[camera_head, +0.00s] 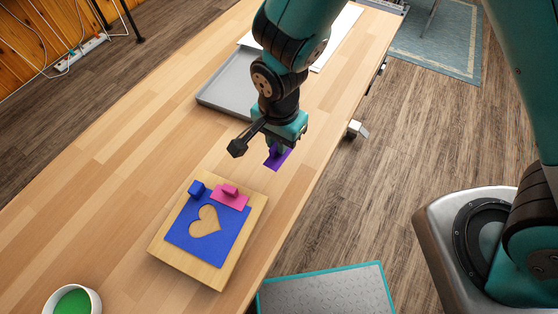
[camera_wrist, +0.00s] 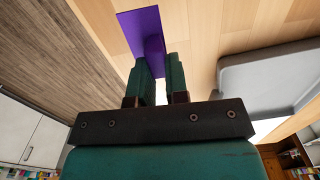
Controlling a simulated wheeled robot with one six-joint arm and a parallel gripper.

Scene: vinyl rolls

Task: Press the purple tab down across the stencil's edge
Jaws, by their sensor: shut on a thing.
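The purple tab (camera_head: 278,159) is held by my gripper (camera_head: 281,147) in the air above the table, to the upper right of the stencil. The tab's flat sheet and raised grip also show in the wrist view (camera_wrist: 140,32), with my gripper's fingers (camera_wrist: 159,70) shut on the grip. The blue stencil (camera_head: 222,243) has a heart-shaped cut-out and lies on a wooden board (camera_head: 172,252). A pink tab (camera_head: 228,200) lies across the stencil's upper right edge. A small blue block (camera_head: 197,188) stands at the stencil's upper corner. The tab is apart from the stencil.
A grey tray (camera_head: 222,101) lies behind my gripper, beside a white sheet (camera_head: 340,38). A white bowl with green contents (camera_head: 73,300) stands at the near left. The wooden table (camera_head: 115,190) is clear left of the board; its right edge runs close to the board.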

